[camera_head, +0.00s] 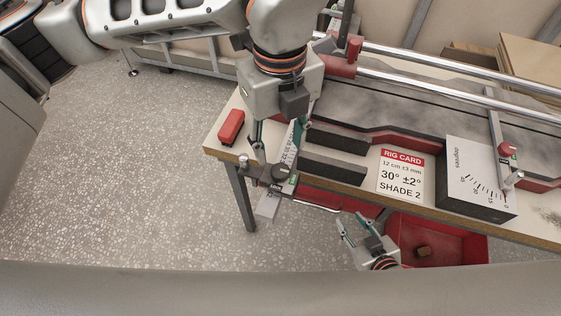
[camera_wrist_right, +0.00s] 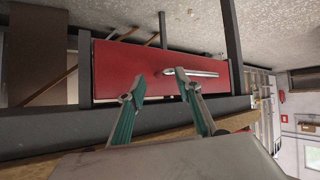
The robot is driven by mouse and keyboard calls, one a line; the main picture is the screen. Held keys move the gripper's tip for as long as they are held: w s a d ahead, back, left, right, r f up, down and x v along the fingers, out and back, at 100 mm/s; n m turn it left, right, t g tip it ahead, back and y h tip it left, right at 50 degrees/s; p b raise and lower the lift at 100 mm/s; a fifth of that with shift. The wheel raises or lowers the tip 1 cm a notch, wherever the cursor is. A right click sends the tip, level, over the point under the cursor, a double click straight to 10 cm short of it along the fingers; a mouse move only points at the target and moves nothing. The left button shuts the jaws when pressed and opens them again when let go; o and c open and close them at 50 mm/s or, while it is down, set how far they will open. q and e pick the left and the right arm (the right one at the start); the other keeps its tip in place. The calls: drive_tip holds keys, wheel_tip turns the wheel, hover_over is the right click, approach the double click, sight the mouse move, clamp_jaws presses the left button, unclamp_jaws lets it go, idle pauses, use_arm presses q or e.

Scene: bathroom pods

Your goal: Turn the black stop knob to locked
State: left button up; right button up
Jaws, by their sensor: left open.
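A round black knob (camera_head: 280,173) sits at the front left corner of the workbench, beside a pale ruler scale (camera_head: 288,150). A small metal arm with a silver end (camera_head: 244,159) reaches left from it. I take it for the stop knob; I cannot read its locked or unlocked setting. My left gripper (camera_head: 277,150) is open and points down just above the knob, its fingers spread to either side. I cannot tell whether they touch it. My right gripper (camera_head: 362,222) is open and empty, low in front of the bench; its fingers also show in the right wrist view (camera_wrist_right: 161,94).
A red block (camera_head: 231,127) lies on the bench left of my left gripper. A rig card (camera_head: 401,174) and a degree gauge box (camera_head: 478,180) stand to the right. A red drawer front (camera_wrist_right: 125,72) with a silver handle (camera_wrist_right: 192,72) faces my right gripper. The floor at left is clear.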

sight(280, 169)
use_arm(q)
wheel_tip(280, 169, down, 7)
drive_tip(key=shift+f+p, duration=0.15)
drive_tip(key=shift+p, duration=0.25)
drive_tip(key=c, duration=1.1)
